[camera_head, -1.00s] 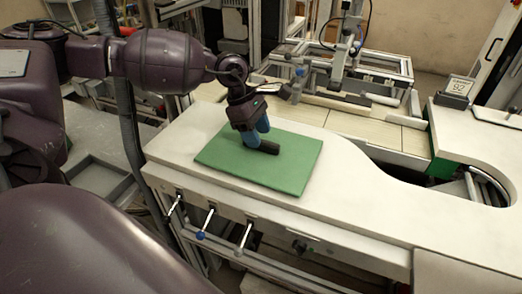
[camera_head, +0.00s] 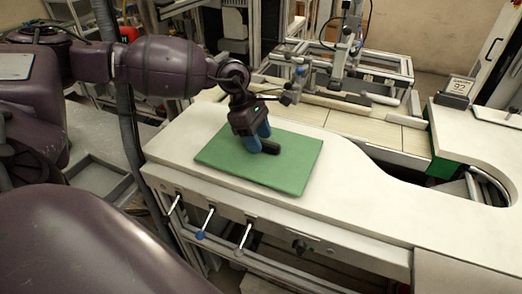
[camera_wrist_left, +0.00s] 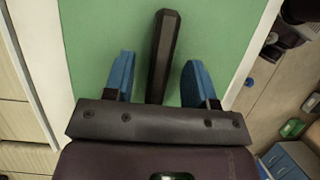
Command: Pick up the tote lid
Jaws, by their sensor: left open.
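The tote lid is a flat green panel (camera_head: 290,168) lying on the white worktop, with a dark bar-shaped handle (camera_head: 270,147) on top. The lid also fills much of the left wrist view (camera_wrist_left: 222,35), and its handle (camera_wrist_left: 163,55) stands between the fingers there. My left gripper (camera_head: 259,146) points down over the handle, with its two blue fingers apart on either side of it. In the left wrist view the open fingers (camera_wrist_left: 158,85) show gaps to the handle on both sides. My right gripper is not in view.
The white worktop (camera_head: 370,205) is clear to the right of the lid. A frame with rails (camera_head: 345,85) and a conveyor (camera_head: 375,130) lie behind it. A small sign marked 92 (camera_head: 457,88) stands at the right. Levers (camera_head: 208,222) stick out below the front edge.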

